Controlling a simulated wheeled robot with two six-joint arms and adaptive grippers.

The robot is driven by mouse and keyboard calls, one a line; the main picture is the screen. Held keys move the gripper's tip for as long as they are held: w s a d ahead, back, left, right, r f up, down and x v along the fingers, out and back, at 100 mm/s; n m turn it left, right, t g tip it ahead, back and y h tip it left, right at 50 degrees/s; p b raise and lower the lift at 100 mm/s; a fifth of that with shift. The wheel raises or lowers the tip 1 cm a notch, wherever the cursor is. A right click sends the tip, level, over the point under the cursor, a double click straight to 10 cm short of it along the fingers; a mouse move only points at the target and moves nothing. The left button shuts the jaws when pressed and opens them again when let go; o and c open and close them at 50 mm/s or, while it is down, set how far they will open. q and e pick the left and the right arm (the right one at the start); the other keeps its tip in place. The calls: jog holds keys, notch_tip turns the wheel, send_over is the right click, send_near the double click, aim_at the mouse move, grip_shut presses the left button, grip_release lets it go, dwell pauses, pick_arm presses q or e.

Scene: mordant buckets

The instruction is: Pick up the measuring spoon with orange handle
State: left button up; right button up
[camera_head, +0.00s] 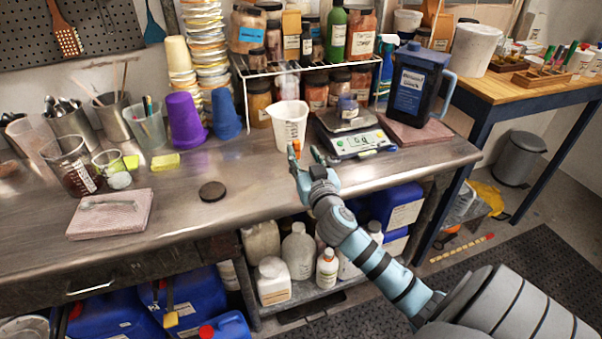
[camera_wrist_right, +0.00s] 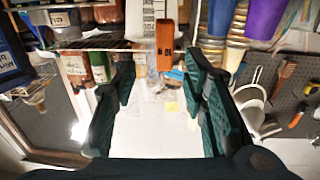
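The orange handle of the measuring spoon (camera_wrist_right: 165,46) shows at the top middle of the right wrist view, where the scene appears upside down. In the head view a small orange patch (camera_head: 297,149) shows at my right gripper's fingertips, below the white beaker. The spoon's bowl is not clearly visible. My right gripper (camera_head: 305,157) is open, and in the wrist view its two dark green fingers (camera_wrist_right: 158,75) stand apart, with the handle between their tips in the picture, closer to the right-hand finger. I see no contact. My left gripper is not in view.
The white beaker (camera_head: 290,127) stands just behind my right gripper. The scale (camera_head: 357,142) with a small jar on it is close on the right, and a dark blue jug (camera_head: 415,88) stands beyond. Purple (camera_head: 186,119) and blue cups stand left. The bench (camera_head: 245,185) is mostly clear in front.

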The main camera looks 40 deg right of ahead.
aim_at(298, 148)
jog(key=x, duration=0.5)
jog(key=shift+a+f, duration=0.15)
jog(key=shift+a, duration=0.15)
jog(key=shift+w+d+f, duration=0.1)
jog(key=shift+w+f, duration=0.05)
jog(key=shift+w, duration=0.15)
jog(key=shift+s, duration=0.1)
grip_shut()
notch_tip(298, 148, up, 20)
jog(key=p, duration=0.5)
